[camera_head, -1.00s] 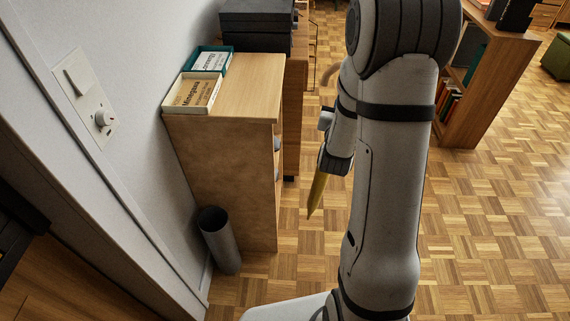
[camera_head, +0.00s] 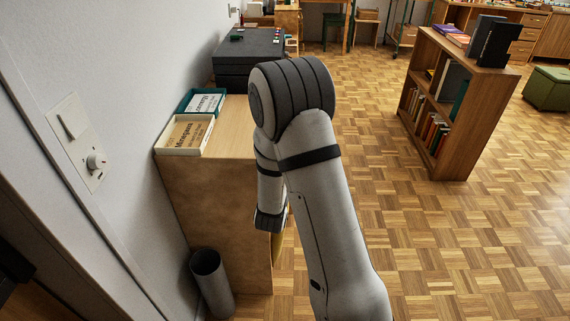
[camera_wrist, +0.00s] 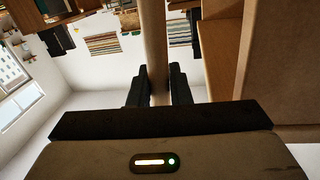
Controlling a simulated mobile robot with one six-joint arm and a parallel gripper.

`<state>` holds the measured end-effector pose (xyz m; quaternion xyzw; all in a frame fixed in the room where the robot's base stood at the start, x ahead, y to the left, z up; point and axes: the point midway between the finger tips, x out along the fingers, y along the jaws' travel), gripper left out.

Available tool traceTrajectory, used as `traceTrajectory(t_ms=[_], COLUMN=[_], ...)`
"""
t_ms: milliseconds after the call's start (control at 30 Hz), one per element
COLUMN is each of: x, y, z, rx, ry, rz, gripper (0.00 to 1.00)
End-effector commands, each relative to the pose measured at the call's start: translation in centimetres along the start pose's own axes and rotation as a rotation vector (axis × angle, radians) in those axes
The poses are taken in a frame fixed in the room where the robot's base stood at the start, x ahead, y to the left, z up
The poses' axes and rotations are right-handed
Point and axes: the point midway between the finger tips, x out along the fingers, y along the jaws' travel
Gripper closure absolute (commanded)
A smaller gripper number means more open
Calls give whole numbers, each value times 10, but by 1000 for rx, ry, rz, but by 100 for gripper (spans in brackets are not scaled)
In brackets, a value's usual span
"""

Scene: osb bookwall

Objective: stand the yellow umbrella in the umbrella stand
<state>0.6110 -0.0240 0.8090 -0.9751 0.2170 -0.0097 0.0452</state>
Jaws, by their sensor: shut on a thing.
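The umbrella stand (camera_head: 212,283) is a grey open-topped cylinder on the floor between the wall and the wooden cabinet, at the lower left of the head view. My gripper (camera_wrist: 158,80) is shut on a tan rod-like part of the yellow umbrella, seen between the two dark fingers in the wrist view. In the head view only a yellow sliver of the umbrella (camera_head: 278,246) shows below my wrist, beside the cabinet's front edge. My arm hides most of it, and its lower tip is not visible. The umbrella is to the right of the stand, apart from it.
The wooden cabinet (camera_head: 215,205) stands between my wrist and the stand's back, carrying a cream box (camera_head: 184,135), a teal box (camera_head: 203,102) and dark cases (camera_head: 248,55). A bookshelf (camera_head: 480,120) stands at right. Parquet floor between is clear.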

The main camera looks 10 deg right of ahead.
Motion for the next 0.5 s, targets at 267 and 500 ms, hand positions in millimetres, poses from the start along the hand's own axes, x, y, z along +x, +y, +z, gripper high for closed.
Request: traceTrajectory(t_ms=[267, 500], x=[-1, -1], y=[-7, -6], z=[6, 11], rx=[1, 1], ry=[2, 3], rz=[1, 0], gripper=[100, 100])
